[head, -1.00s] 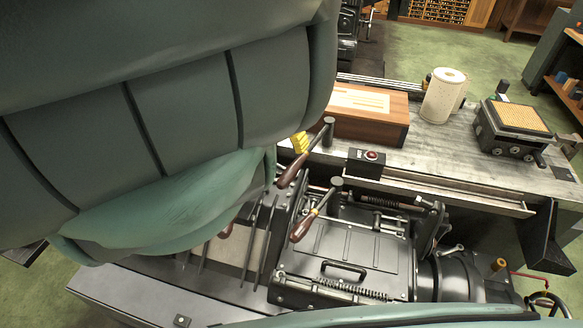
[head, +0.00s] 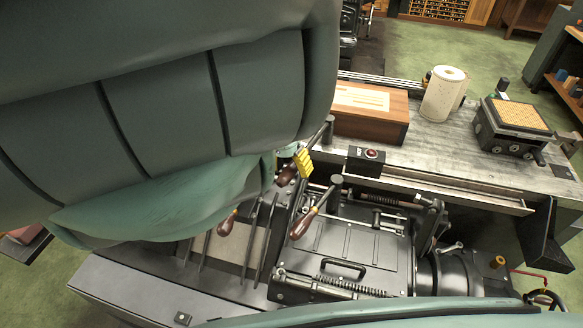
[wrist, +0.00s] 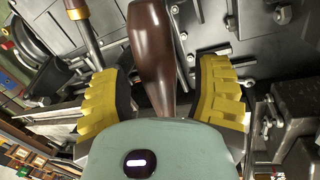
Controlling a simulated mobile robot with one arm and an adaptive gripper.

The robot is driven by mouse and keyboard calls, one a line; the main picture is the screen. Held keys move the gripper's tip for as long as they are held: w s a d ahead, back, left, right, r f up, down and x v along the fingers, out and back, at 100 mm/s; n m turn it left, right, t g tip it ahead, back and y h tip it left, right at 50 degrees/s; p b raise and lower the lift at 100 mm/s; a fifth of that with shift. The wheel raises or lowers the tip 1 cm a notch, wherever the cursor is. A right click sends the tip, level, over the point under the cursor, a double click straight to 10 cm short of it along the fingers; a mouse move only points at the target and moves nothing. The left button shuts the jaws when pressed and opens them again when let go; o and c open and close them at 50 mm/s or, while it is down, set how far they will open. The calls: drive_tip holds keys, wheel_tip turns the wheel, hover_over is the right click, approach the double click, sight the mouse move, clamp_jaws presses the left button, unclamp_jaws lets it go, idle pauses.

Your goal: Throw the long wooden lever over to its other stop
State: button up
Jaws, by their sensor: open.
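A dark brown wooden lever handle (wrist: 150,45) stands between the yellow fingers of my gripper (wrist: 160,85) in the wrist view. The fingers are apart, one on each side of the handle, with a visible gap on the right; contact on the left is unclear. In the head view the gripper (head: 304,163) is by this dark handle (head: 287,174), partly hidden by my arm. Two other wooden-handled levers are near: one with a brass ferrule (head: 304,223) to the lower right, and a shorter-looking one (head: 228,223) to the lower left.
The levers rise from a dark metal machine (head: 350,245) with slots and springs. A bench behind holds a wooden box (head: 370,125), a paper roll (head: 443,94), a red-button box (head: 368,161) and a black device with a tan top (head: 515,125). Green floor is open beyond.

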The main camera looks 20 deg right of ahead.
drive_tip(key=shift+o, duration=0.3)
clamp_jaws()
idle(0.3)
